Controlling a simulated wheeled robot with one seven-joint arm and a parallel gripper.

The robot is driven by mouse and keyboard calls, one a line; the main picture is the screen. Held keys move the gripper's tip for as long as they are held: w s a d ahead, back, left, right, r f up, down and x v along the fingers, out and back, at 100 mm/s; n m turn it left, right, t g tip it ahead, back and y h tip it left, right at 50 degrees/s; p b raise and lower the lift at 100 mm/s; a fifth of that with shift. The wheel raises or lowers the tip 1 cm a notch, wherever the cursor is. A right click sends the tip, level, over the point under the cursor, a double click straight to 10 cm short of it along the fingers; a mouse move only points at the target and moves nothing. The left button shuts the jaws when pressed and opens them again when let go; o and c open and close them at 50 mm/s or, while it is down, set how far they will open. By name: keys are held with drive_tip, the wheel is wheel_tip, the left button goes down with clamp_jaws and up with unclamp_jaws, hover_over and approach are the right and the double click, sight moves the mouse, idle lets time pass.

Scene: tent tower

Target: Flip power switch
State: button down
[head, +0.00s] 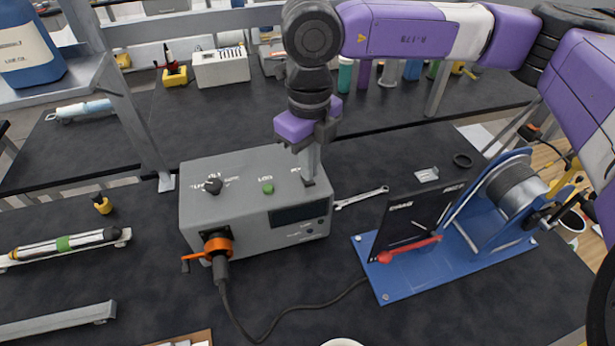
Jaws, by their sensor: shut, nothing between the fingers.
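A grey control box (232,228) stands on the dark bench at centre left. Its sloped top carries a black rotary knob (213,186), a green button (267,188) and a small black power switch (308,181) at the right end. My gripper (312,176) points down over the right end of that top, with its fingers shut and empty. The fingertips are at or just above the power switch and partly cover it and its label. I cannot tell whether they touch it, or which way the switch is set.
An orange connector (217,245) with a black cable plugs into the box front. A wrench (361,197) lies right of the box. A blue-based winch stand (400,281) with a red lever (408,250) stands farther right. A metal post (128,110) rises behind left.

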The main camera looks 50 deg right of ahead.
drive_tip(key=shift+f+b, duration=0.9)
drive_tip(key=shift+b, duration=0.05)
idle(0.5)
drive_tip(key=shift+r, duration=0.1)
drive_tip(key=shift+r+p, duration=1.15)
drive_tip(key=shift+r, duration=2.35)
